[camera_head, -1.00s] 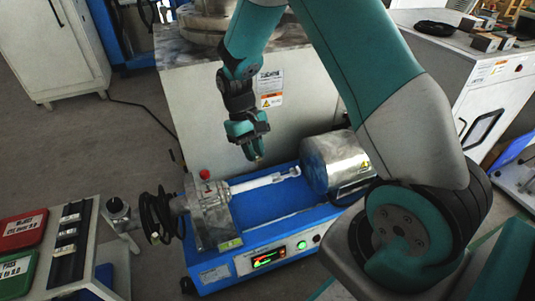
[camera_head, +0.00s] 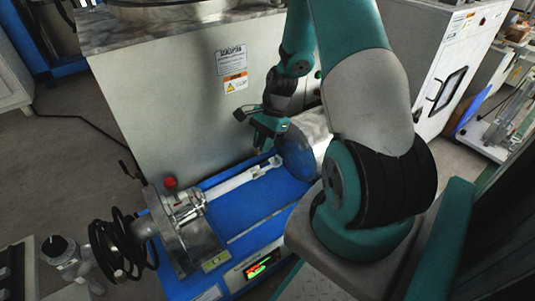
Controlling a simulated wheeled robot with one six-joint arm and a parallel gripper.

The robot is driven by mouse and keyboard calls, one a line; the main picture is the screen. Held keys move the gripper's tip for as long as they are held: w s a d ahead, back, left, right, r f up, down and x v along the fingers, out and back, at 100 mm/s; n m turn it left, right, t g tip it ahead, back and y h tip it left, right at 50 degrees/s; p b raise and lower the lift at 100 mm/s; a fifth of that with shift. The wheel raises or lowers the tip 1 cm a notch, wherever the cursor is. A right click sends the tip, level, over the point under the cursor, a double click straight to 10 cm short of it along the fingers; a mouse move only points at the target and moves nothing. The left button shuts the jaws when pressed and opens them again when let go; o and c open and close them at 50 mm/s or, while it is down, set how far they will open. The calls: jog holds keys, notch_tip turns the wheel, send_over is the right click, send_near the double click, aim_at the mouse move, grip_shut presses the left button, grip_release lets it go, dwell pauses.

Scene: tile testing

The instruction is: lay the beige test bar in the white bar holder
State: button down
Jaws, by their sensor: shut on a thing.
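My gripper (camera_head: 259,147) points down just above the far end of the white bar holder (camera_head: 236,182). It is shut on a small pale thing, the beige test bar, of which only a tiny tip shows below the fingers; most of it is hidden. The white bar holder is a long rod sticking out over a blue machine bed from a grey metal head on the left. Its forked right end (camera_head: 269,163) lies close below my fingers. I cannot tell whether the bar touches it.
The blue machine (camera_head: 262,207) has a red knob (camera_head: 170,183) and a lit display (camera_head: 261,266). A metal drum (camera_head: 295,150) stands right of the holder, partly behind my arm. Black coiled cable (camera_head: 118,245) hangs at left. A pale cabinet (camera_head: 170,100) stands behind.

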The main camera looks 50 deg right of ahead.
aim_at(264, 169)
jog(key=shift+s+d+f+m+t, duration=0.4)
jog(key=shift+d+f+m, duration=0.2)
jog(key=shift+m, duration=0.4)
notch_tip(264, 169, down, 5)
jog(key=b, duration=0.6)
jog(key=shift+f, duration=0.6)
jog(key=c, duration=1)
grip_release()
jog(key=p+v, duration=0.8)
jog(key=v, duration=0.9)
jog(key=shift+r+p, duration=0.2)
jog(key=shift+p, duration=0.1)
